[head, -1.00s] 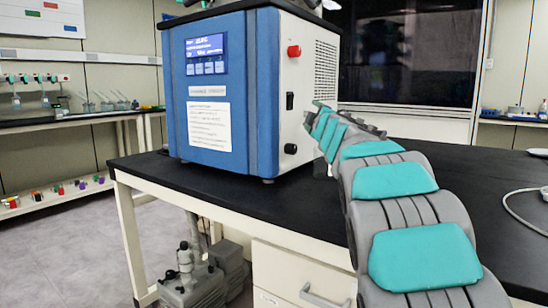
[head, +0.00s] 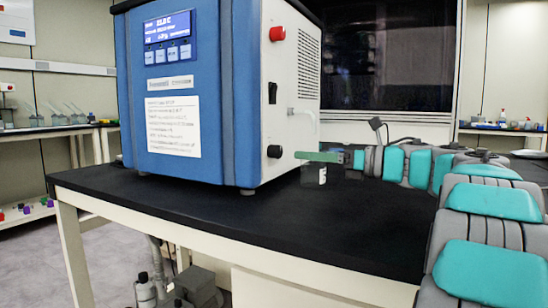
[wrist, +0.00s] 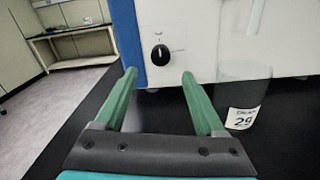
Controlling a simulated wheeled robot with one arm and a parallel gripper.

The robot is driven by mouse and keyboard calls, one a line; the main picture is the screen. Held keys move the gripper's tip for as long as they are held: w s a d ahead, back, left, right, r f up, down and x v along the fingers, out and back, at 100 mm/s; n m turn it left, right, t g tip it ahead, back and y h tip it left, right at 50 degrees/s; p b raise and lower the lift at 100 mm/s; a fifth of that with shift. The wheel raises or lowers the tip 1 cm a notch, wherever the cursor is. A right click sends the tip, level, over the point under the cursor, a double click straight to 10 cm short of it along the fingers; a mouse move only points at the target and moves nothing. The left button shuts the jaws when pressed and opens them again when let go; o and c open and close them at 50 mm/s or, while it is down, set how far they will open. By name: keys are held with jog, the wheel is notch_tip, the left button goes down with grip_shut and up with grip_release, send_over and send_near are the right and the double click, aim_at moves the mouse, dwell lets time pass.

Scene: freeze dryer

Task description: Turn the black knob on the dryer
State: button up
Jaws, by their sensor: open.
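The blue and white dryer (head: 222,105) stands on a black benchtop. The black knob (head: 274,151) is low on its white side panel, below a dark switch and a red button. In the wrist view the round knob (wrist: 160,54) has a white pointer line and shows between and beyond my fingertips. My gripper (head: 303,157) is at the right of the knob, its green fingers pointing toward the panel. In the wrist view my gripper (wrist: 159,74) is open, with nothing between the fingers, apart from the knob.
A dark translucent vessel with a white label (wrist: 243,95) stands close beside my right finger, near the dryer's base. The black benchtop (head: 230,225) is clear in front of the dryer. A side bench (wrist: 70,42) stands at the far left.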

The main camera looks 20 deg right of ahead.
aim_at(280, 153)
jog(key=x, duration=0.7)
jog(key=shift+w+a, duration=0.1)
jog(key=shift+w, duration=0.05)
jog(key=shift+c, duration=0.4)
grip_shut()
